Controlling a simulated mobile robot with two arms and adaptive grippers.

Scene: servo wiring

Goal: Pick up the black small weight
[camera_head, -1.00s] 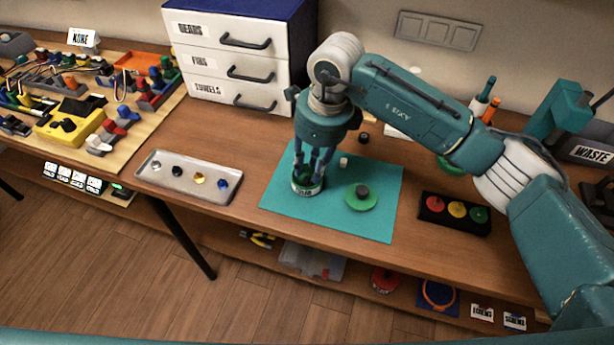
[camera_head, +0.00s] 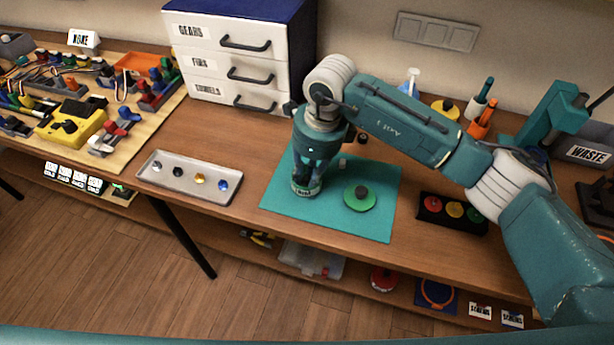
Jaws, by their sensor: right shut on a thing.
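My right gripper (camera_head: 308,182) points down at the left part of the teal mat, over a small round dark holder with a pale label (camera_head: 304,193). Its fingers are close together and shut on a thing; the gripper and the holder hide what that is. I cannot make out a black small weight between the fingers. A small black round piece (camera_head: 362,137) stands on the table behind the mat. A green disc with a dark knob (camera_head: 360,198) lies on the mat, right of the gripper. My left gripper is not in view.
A metal tray (camera_head: 190,190) with several small knobs stands left of the teal mat (camera_head: 345,225). A black block with coloured discs (camera_head: 452,224) is right of it. A white drawer unit (camera_head: 235,60) stands behind.

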